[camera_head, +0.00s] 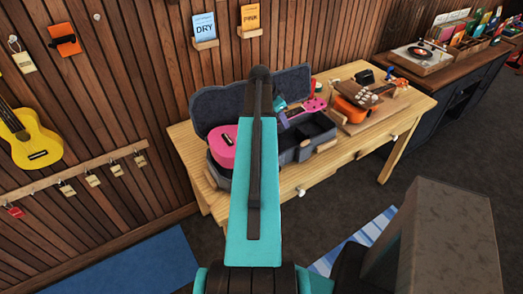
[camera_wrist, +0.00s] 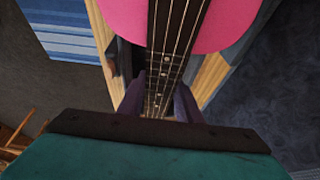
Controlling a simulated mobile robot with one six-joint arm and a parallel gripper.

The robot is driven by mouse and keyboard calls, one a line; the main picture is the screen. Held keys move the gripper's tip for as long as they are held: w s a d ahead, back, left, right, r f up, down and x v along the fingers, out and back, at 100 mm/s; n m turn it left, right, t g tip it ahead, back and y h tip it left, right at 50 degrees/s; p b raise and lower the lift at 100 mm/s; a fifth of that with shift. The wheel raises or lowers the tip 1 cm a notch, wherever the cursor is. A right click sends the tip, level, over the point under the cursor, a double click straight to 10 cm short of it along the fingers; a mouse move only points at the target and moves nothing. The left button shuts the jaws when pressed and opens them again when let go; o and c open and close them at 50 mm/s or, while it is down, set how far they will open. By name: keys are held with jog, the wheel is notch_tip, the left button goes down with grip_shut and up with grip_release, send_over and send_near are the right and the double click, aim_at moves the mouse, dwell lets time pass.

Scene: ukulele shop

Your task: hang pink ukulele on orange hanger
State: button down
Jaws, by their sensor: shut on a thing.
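The pink ukulele (camera_head: 222,148) shows at the open grey case, its body at the left end and its pink headstock (camera_head: 313,105) to the right. My arm hides its middle. In the wrist view, the ukulele's pink body (camera_wrist: 225,25) is at the top and its dark neck runs down between the purple fingers of my gripper (camera_wrist: 158,98), which are shut on it. I cannot tell whether it is clear of the case. The orange hanger (camera_head: 65,46), an orange block with a dark hook, is on the wood wall at upper left, with nothing on it.
The case (camera_head: 303,80) lies open on a wooden table (camera_head: 417,103). An orange ukulele (camera_head: 350,109) lies at its right. A yellow ukulele (camera_head: 30,138) hangs at far left.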

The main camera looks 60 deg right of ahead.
jog(key=shift+r+p, duration=0.45)
jog(key=shift+r, duration=0.65)
dwell(0.8)
